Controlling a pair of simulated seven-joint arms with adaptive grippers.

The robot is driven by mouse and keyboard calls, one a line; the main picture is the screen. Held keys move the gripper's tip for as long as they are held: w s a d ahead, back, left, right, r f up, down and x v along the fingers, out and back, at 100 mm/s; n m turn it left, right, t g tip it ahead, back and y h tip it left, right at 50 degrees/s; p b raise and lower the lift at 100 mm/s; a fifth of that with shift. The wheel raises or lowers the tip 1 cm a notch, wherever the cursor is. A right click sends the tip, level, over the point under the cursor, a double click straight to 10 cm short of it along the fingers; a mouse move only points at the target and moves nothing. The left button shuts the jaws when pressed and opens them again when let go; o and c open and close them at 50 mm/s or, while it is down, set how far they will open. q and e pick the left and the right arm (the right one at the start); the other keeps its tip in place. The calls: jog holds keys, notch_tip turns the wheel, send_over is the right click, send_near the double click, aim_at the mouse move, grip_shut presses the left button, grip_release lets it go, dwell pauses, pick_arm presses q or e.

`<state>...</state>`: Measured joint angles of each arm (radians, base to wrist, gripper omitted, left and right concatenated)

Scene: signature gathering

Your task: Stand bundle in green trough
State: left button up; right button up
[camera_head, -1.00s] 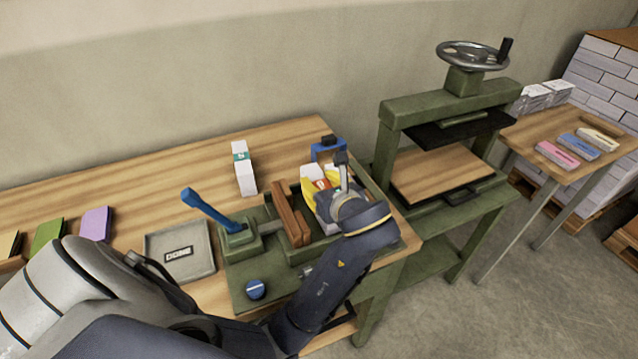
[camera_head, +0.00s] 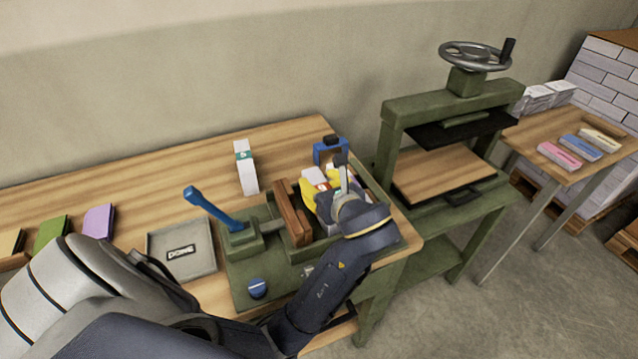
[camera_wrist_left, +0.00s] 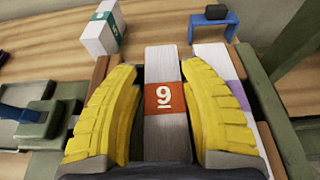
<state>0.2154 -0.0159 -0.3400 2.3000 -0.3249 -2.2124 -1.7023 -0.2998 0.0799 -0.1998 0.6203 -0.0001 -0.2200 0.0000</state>
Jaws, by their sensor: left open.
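The green trough (camera_head: 374,184) sits at the right end of the long table, with a wooden block (camera_head: 292,214) at its left side. In the left wrist view a white bundle with an orange band marked 9 (camera_wrist_left: 164,97) stands in the trough between the yellow fingers of my left gripper (camera_wrist_left: 163,95). The fingers are open, one on each side. Beside it to the right is another white bundle with a purple band (camera_wrist_left: 238,92). In the head view my left gripper (camera_head: 326,190) covers much of the trough. My right gripper is not in view.
A white bundle with a green band (camera_head: 246,168) stands on the table behind the trough. A blue lever (camera_head: 212,208), a grey DONE tray (camera_head: 181,250) and a blue stand (camera_head: 330,151) are close by. The green press (camera_head: 450,140) stands to the right.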

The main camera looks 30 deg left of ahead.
pick_arm(q)
jog(key=shift+d+f, duration=0.25)
jog(key=shift+f, duration=0.1)
jog(key=shift+d+r, duration=0.25)
jog(key=v, duration=0.3)
jog(key=shift+d+r, duration=0.1)
jog(key=shift+r, duration=0.1)
jog(key=shift+v, duration=0.85)
jog(key=shift+r, duration=0.15)
jog(key=shift+w, duration=0.1)
